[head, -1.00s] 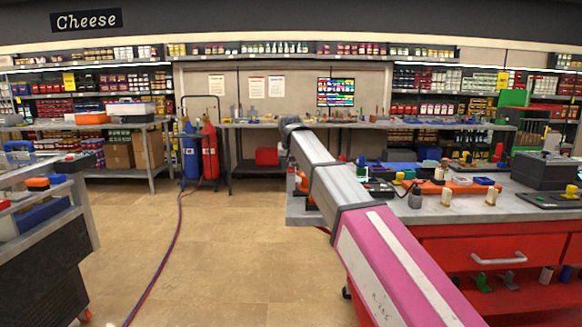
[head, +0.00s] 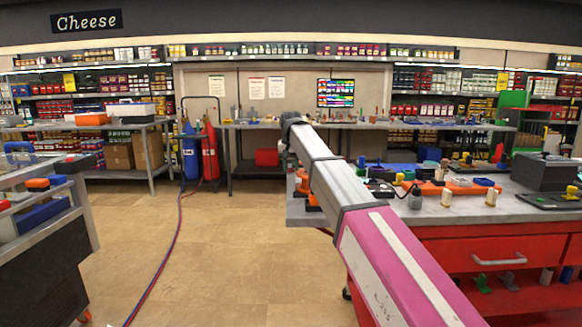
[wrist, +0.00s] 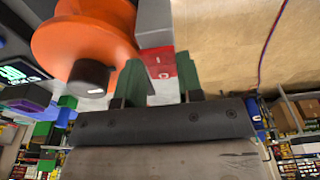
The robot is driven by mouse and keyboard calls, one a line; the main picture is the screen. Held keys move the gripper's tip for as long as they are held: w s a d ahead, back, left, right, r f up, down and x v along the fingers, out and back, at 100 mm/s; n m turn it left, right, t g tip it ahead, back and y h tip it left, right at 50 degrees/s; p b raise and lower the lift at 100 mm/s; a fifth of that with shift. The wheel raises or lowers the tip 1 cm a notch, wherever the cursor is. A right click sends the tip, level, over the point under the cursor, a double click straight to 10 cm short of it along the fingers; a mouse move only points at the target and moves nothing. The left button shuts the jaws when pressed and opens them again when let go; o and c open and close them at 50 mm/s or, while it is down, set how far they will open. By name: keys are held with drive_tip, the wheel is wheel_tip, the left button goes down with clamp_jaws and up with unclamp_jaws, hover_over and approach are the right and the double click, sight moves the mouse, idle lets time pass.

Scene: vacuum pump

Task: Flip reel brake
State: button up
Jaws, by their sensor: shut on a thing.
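In the wrist view a large orange reel (wrist: 72,42) with a dark round knob (wrist: 88,76) fills the upper left. Beside it, a grey lever with a red end, which looks like the reel brake (wrist: 159,63), reaches down between my fingers. My gripper (wrist: 160,80) has green fingers, one on each side of the red end, and is shut on it. In the head view my arm hides the gripper and the lever. Orange parts (head: 303,187) show past the arm at the left end of the workbench.
The workbench (head: 400,213) carries several small parts, an orange fixture (head: 452,187) and a dark box (head: 543,170). Gas cylinders (head: 209,155) stand behind, with a hose across the floor. A cart (head: 45,225) is at the left.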

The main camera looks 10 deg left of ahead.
sight(291, 171)
drive_tip(key=o, duration=0.7)
drive_tip(key=shift+c, duration=0.2)
wheel_tip(291, 171, up, 11)
drive_tip(key=s, duration=0.1)
drive_tip(key=shift+s+d, duration=0.15)
drive_tip(key=shift+s, duration=0.05)
drive_tip(key=shift+f, duration=0.15)
